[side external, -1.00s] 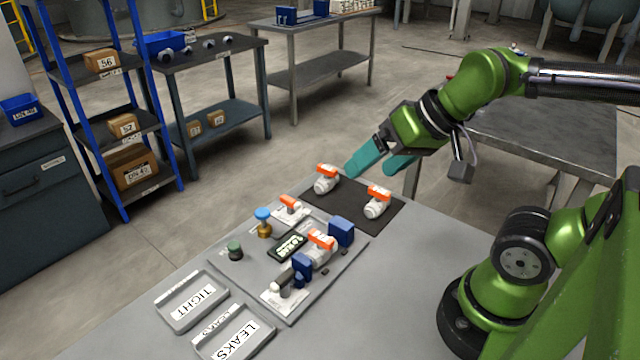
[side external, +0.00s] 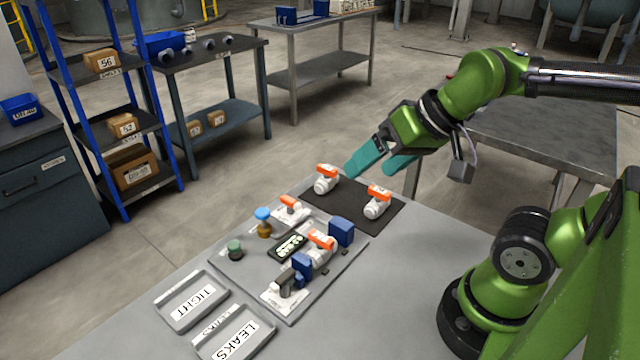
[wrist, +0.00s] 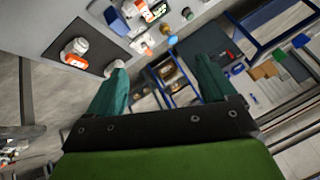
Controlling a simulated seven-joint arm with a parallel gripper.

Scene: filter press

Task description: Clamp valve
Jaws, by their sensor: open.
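A white valve with an orange handle (side external: 320,241) sits on the fixture plate (side external: 334,280), between a blue block (side external: 341,232) and another blue block (side external: 302,267). A grey clamp-like lever (side external: 283,279) stands beside the nearer block. Whether the blocks touch the valve is too small to tell. Two more orange-handled white valves, one at the back left (side external: 326,180) and one at the right (side external: 377,203), rest on a black mat (side external: 345,208). My gripper (side external: 369,171) is open and empty, above the mat's back edge. Its teal fingers also show in the wrist view (wrist: 160,68).
The plate also carries a dark display (side external: 288,246), a blue-topped brass knob (side external: 264,222), a green knob (side external: 235,250) and a small orange-handled part (side external: 290,208). Trays labelled TIGHT (side external: 166,318) and LEAKS (side external: 204,349) lie in front. The table's right side is clear.

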